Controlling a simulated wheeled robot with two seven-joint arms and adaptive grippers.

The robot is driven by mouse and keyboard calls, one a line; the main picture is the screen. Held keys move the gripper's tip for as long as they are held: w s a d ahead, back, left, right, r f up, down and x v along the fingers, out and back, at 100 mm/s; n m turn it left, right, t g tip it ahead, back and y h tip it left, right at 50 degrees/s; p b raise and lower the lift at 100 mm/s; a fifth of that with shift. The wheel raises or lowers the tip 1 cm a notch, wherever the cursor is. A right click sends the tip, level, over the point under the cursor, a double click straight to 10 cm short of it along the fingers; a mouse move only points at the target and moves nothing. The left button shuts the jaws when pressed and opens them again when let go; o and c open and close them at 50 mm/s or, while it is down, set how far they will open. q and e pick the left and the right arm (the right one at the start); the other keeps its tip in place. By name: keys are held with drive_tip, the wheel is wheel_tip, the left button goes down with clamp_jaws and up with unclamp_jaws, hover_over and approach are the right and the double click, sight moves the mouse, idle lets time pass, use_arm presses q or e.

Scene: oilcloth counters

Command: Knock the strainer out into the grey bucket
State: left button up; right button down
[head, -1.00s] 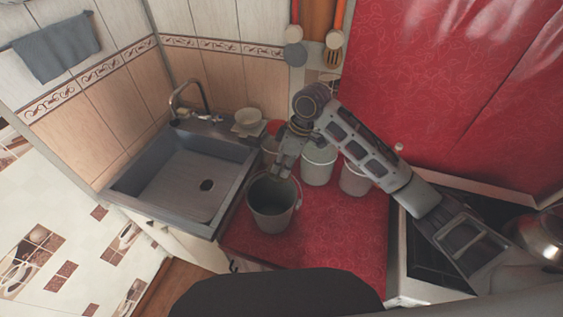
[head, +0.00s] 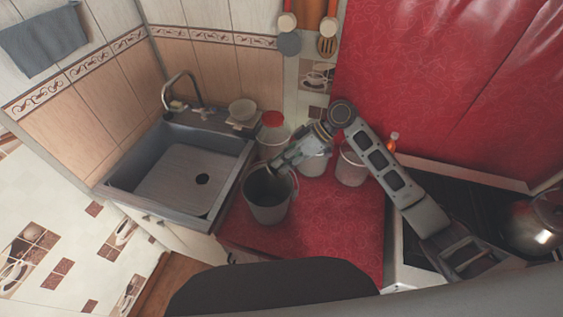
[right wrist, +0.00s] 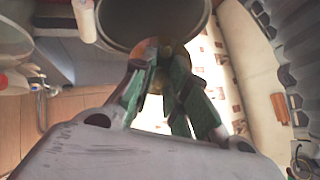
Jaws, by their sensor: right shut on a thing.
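The grey bucket (head: 269,213) stands upright on the red counter beside the sink. In the right wrist view its round mouth (right wrist: 108,28) is at the top. My right gripper (head: 278,166) comes down from the back right and reaches the bucket's rim. In the right wrist view its green-padded fingers (right wrist: 166,72) are shut on the strainer, whose brass-coloured rounded part (right wrist: 178,48) shows beyond the fingertips at the bucket's edge. The fingers and gripper hide most of the strainer, and I cannot make it out in the head view. My left gripper is out of view.
The sink (head: 150,178) is left of the bucket. A red-lidded jar (head: 272,138) and pale buckets (head: 351,168) stand behind it. A pot (head: 535,225) is on the stove at right. The red counter (head: 335,225) is clear to the bucket's right.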

use_arm(q)
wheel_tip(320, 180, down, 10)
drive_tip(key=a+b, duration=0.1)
drive_tip(key=b, duration=0.8)
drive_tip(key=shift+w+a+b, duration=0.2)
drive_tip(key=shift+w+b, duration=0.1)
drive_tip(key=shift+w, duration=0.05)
use_arm(e)
drive_tip(key=y, duration=0.4)
drive_tip(key=d+g+y, duration=0.1)
drive_tip(key=y, duration=0.1)
drive_tip(key=shift+w+d+f, duration=0.1)
drive_tip(key=shift+f, duration=0.3)
use_arm(q)
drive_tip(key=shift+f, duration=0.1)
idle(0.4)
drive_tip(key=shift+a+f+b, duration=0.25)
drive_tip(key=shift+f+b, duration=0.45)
drive_tip(key=shift+b, duration=0.05)
use_arm(e)
drive_tip(key=shift+f, duration=0.8)
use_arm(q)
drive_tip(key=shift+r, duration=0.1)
use_arm(e)
drive_tip(key=shift+r, duration=0.2)
